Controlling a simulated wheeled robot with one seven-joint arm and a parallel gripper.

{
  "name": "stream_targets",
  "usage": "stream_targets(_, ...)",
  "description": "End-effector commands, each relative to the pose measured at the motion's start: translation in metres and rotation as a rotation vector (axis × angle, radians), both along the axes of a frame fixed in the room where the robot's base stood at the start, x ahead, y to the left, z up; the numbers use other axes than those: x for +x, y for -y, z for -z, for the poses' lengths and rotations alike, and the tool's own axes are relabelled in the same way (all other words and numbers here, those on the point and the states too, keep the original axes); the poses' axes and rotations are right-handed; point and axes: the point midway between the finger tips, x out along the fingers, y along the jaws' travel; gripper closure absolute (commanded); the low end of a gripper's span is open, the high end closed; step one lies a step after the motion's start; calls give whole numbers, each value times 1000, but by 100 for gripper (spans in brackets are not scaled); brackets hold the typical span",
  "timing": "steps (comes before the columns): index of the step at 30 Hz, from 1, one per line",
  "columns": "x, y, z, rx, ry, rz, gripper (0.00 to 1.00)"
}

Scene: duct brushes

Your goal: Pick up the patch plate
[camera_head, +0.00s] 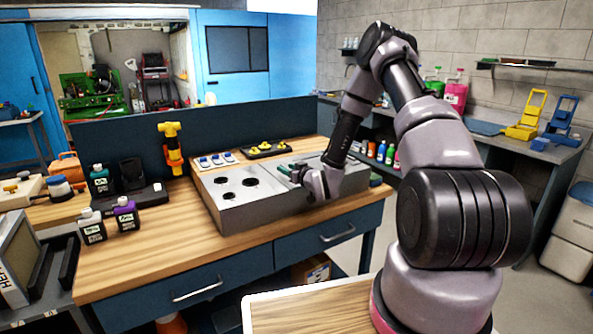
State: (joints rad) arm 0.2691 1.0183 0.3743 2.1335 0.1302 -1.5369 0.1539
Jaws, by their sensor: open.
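My gripper (290,173) is open, low over the right part of a grey metal duct box (262,220) on the wooden workbench. The box top has several dark round holes at its left. A flat grey panel lies on the top's right part, partly hidden by my gripper and arm; I cannot tell whether it is the patch plate. Several small white and blue pieces (215,160) lie behind the box. A black tray (268,151) with yellow pieces stands to their right. I cannot tell whether my gripper touches anything.
An orange and yellow tool (172,148) stands upright behind the box's left. Dark bottles (125,214) and a black device (137,195) stand at the bench's left. A blue panel (230,125) borders the back. Bare wood (165,250) is free at the front left.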

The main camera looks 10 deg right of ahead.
Motion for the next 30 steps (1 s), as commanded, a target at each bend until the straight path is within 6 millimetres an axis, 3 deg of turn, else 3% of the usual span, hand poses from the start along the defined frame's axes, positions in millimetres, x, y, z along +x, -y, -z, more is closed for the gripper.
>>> stream_targets(7, 2, -1, 1, 0, -2, 0, 55)
stream_targets(8, 2, -1, 1, 0, -1, 0, 63)
stream_targets(11, 2, -1, 1, 0, -1, 0, 100)
stream_targets(30, 2, -1, 1, 0, -1, 0, 100)
